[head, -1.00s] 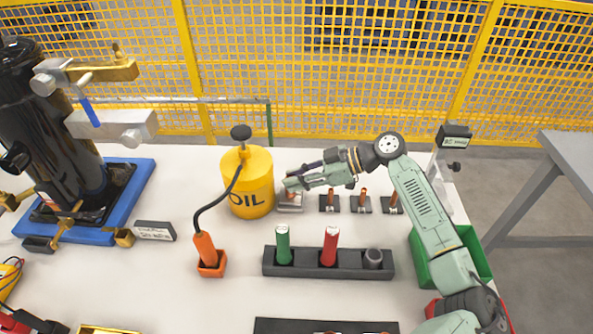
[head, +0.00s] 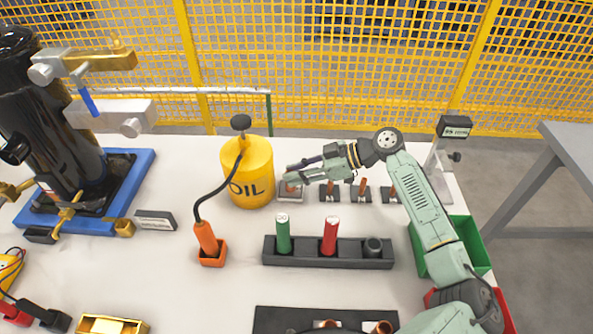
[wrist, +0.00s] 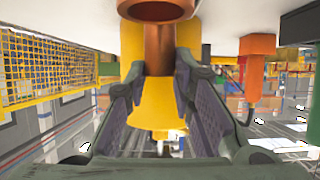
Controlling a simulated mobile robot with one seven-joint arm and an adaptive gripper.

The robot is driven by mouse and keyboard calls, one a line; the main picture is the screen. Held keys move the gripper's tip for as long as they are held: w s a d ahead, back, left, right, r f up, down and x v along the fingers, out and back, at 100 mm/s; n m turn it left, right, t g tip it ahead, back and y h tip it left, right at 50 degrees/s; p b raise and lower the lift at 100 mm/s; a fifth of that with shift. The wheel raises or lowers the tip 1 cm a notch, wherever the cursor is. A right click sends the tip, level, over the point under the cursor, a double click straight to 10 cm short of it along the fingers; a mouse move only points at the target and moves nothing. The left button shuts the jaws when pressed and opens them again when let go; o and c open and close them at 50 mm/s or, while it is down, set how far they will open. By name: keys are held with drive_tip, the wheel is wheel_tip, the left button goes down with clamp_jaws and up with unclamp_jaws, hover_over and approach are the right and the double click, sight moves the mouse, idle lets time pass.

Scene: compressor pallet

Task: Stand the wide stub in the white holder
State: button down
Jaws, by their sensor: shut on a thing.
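My gripper (head: 293,183) is at the leftmost holder of the back row, beside the yellow oil can. Its fingers are shut on a copper-coloured stub (head: 291,188), mostly hidden by the fingers in the head view. The light grey-white holder (head: 290,197) is right below it. In the wrist view, which looks upside down, the stub (wrist: 158,48) stands between my fingers (wrist: 154,80), with a wider collar towards the table side. I cannot tell whether the stub's foot touches or sits in the holder.
The oil can (head: 250,178) stands close left of my gripper. Three dark holders with copper pieces, one here (head: 333,192), stand to the right. A dark rack (head: 305,259) with green and red cylinders lies in front. An orange-handled tool (head: 207,240) is front left.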

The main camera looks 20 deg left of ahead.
drive_tip(key=shift+f, duration=0.35)
drive_tip(key=c, duration=1.3)
unclamp_jaws()
wheel_tip(320, 180, up, 10)
